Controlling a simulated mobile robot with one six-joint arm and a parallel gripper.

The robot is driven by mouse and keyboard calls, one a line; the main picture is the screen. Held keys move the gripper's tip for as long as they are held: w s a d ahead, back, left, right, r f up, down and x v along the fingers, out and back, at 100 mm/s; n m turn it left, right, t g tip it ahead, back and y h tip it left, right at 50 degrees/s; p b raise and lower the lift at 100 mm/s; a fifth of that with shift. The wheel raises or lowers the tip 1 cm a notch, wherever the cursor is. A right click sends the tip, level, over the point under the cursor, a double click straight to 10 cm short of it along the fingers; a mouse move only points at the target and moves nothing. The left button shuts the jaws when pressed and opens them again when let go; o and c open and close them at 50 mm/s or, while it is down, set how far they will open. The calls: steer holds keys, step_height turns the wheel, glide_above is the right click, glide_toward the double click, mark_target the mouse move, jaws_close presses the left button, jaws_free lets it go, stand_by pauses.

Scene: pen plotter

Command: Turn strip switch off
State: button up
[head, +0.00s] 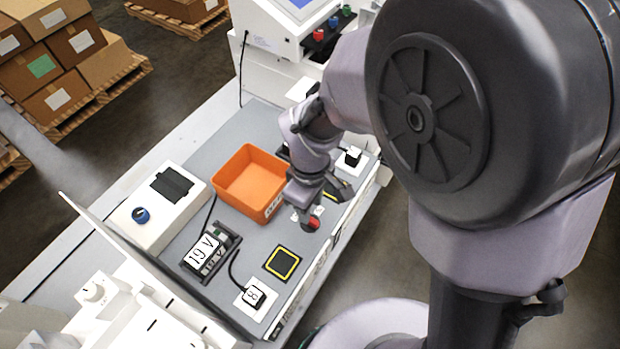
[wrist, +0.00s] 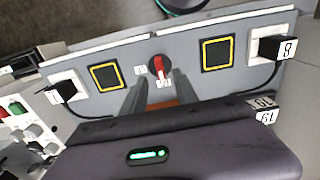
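The strip switch is a small red lever on a dark round base; in the wrist view the switch (wrist: 160,67) sits in the middle of the grey strip, with small white labels near it. The lever points roughly across the strip. In the head view the red switch (head: 313,223) shows just below my gripper (head: 310,203). In the wrist view my gripper (wrist: 160,80) is open, its two dark fingers pointing at the switch, one tip to each side of its near end. I cannot tell whether they touch it. Nothing is held.
An orange bin (head: 247,182) stands just left of my gripper. A yellow-edged black pad (head: 282,263), a plug marked 8 (head: 254,296) and a 19 V block (head: 208,252) lie nearer. A white box with a blue knob (head: 141,215) is at left.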

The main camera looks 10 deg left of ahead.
step_height(320, 180, up, 12)
steer(key=p, duration=0.3)
